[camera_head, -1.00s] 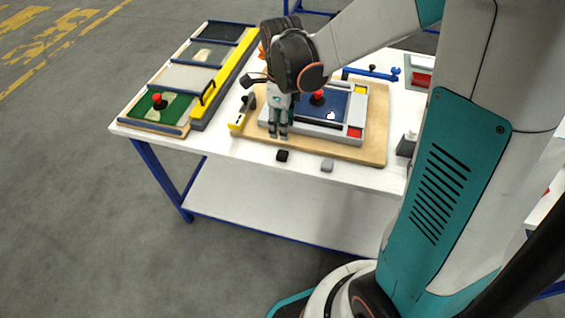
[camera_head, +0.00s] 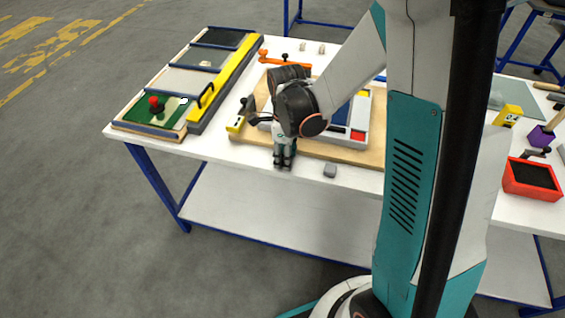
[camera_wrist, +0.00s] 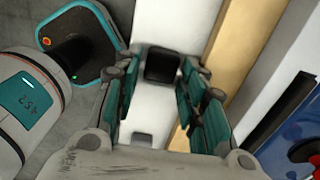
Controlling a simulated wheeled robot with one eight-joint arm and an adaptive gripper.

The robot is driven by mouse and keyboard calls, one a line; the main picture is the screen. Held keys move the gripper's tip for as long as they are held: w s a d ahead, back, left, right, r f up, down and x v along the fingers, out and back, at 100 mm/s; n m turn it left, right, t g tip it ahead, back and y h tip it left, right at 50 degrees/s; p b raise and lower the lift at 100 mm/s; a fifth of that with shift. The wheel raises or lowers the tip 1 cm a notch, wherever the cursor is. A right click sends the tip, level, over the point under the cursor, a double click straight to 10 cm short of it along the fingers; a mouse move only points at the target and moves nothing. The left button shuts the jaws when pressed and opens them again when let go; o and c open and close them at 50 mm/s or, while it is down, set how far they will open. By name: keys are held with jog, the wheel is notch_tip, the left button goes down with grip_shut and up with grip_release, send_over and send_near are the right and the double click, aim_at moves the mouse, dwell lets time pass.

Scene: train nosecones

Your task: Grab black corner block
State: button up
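The black corner block (camera_wrist: 162,66) shows in the wrist view between the tips of my gripper's two fingers, over the white table top. My gripper (camera_wrist: 160,73) is open, with one teal-padded finger on each side of the block. I cannot tell whether either finger touches it. In the head view my gripper (camera_head: 284,166) points down at the table's front edge, left of the small grey block (camera_head: 329,170).
A wooden board (camera_head: 345,153) with a grey-and-blue fixture lies just behind my gripper. A tray row with a yellow bar (camera_head: 224,83) stands at the left. A red bin (camera_head: 532,178) is at the right. The white table's front edge (camera_head: 235,161) is close.

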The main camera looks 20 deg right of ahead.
jog(key=c, duration=0.7)
